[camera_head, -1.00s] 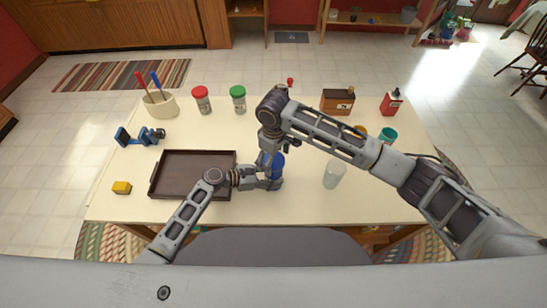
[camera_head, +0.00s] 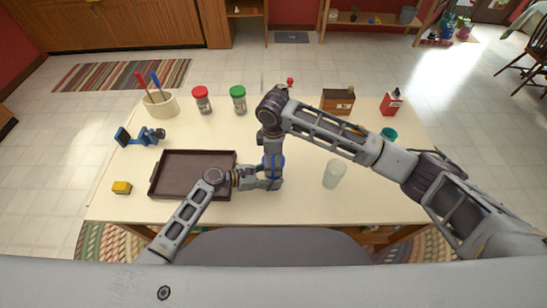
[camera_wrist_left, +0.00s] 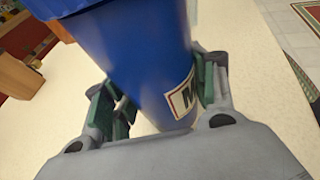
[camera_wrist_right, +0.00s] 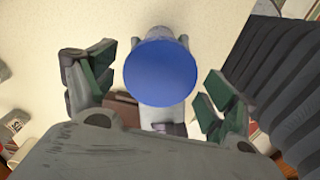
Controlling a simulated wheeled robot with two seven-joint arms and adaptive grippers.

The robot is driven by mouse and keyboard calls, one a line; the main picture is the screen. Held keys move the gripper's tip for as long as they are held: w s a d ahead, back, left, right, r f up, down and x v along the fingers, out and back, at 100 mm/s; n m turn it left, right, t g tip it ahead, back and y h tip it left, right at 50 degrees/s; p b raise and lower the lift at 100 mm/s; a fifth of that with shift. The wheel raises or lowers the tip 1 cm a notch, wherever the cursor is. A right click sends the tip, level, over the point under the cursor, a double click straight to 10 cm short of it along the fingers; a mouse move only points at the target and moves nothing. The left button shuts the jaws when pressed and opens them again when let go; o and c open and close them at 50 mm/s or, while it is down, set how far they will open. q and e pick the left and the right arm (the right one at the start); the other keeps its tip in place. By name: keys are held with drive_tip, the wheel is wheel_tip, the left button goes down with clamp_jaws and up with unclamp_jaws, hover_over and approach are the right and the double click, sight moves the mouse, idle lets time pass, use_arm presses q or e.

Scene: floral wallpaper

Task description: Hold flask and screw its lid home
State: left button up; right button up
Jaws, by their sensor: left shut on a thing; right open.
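The blue flask (camera_wrist_left: 145,55) stands between the fingers of my left gripper (camera_wrist_left: 160,100), which is shut on its body; a label with a dark letter shows beside one finger. In the head view the flask is mostly hidden by my two grippers, with blue showing at its side (camera_head: 281,164). A round blue top, seemingly the lid (camera_wrist_right: 160,78), faces my right wrist camera. My right gripper (camera_wrist_right: 155,85) is open above it, with one finger on each side and gaps between. How far the lid is screwed down cannot be told.
A dark tray (camera_head: 153,185) lies left of the flask, and a clear glass (camera_head: 334,175) stands to the right. Behind are red-lidded (camera_head: 202,101) and green-lidded jars (camera_head: 238,100). A wooden box (camera_head: 338,101) and red bottle (camera_head: 391,101) stand at the back right.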

drive_tip(key=shift+c, duration=0.2)
idle(0.4)
drive_tip(key=c, duration=0.7)
drive_tip(key=shift+c, duration=0.2)
drive_tip(key=m, duration=0.6)
drive_tip(key=shift+m, duration=3.3)
drive_tip(key=o, duration=0.8)
